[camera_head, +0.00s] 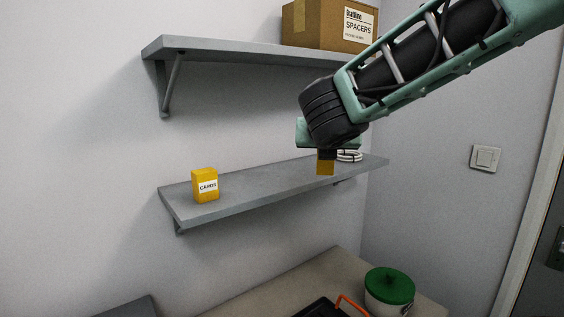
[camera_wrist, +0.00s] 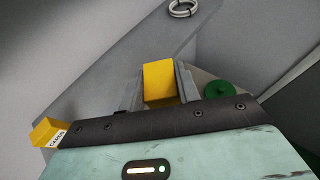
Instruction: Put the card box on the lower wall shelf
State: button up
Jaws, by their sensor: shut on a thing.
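My gripper (camera_head: 325,156) is shut on a plain yellow-orange box (camera_head: 325,168), which also shows between the two grey fingers in the wrist view (camera_wrist: 159,82). No label shows on the held box. It hangs at the lower wall shelf (camera_head: 250,189), towards its right part; I cannot tell whether it touches the shelf. A second yellow box labelled CARDS (camera_head: 205,186) stands upright on the left part of that shelf. It also shows at the left edge of the wrist view (camera_wrist: 46,131).
A white coil (camera_head: 349,156) lies at the shelf's right end. The upper shelf (camera_head: 225,48) carries a SPACERS carton (camera_head: 330,24), close to my arm. Below are a table (camera_head: 265,300) and a green-lidded tub (camera_head: 390,287). Bare shelf lies between the CARDS box and my gripper.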

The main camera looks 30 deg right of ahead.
jog(key=w+a+p, duration=0.3)
jog(key=w+p, duration=0.4)
jog(key=w, duration=1.1)
jog(key=f, duration=0.3)
jog(key=f+p, duration=0.1)
jog(key=f, duration=0.2)
jog(key=shift+s+a, duration=0.2)
jog(key=shift+w+f+p, duration=0.25)
jog(key=shift+f+p, duration=0.2)
jog(key=shift+p, duration=0.25)
jog(key=shift+a+f, duration=0.1)
jog(key=shift+f, duration=0.05)
jog(key=shift+f+b, duration=0.2)
jog(key=shift+b, duration=0.2)
jog(key=o, duration=1)
jog(key=shift+r, duration=0.15)
